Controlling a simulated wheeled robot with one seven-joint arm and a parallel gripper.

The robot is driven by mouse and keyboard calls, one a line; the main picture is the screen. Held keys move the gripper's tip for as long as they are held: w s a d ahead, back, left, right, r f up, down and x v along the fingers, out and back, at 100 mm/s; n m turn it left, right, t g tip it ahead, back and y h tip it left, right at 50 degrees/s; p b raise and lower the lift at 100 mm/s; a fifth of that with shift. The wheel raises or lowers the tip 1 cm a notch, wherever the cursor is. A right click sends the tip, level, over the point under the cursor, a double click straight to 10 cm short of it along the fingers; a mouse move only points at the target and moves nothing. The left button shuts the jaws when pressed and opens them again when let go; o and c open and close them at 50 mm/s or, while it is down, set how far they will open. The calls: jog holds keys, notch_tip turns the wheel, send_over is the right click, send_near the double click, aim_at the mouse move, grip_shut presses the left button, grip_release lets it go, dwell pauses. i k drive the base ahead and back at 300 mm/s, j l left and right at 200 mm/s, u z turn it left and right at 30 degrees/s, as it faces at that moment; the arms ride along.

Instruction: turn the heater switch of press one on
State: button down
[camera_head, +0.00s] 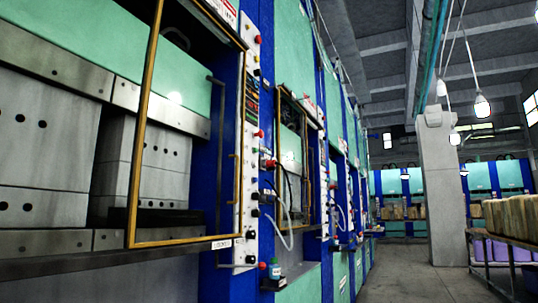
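A large press (60,140) with grey metal blocks and green and blue panels fills the left side. Whether it is press one, I cannot tell. A narrow white control panel (251,180) runs up its right edge, seen at a steep angle. It carries red buttons, such as one at the top (258,40), and several small black knobs, such as a low one (250,235). Which control is the heater switch, and its position, I cannot tell at this size. My gripper is not in view.
A yellow-framed guard (140,130) stands before the press opening. A small bottle (274,268) and a pale hose (283,232) sit beside the panel. More presses (293,130) line up beyond. The aisle floor (415,283) is clear; a rack (495,247) stands at the right.

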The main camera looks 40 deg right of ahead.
aim_at(254, 213)
jog(key=z, duration=0.85)
jog(key=i, duration=0.15)
jog(key=l, duration=0.05)
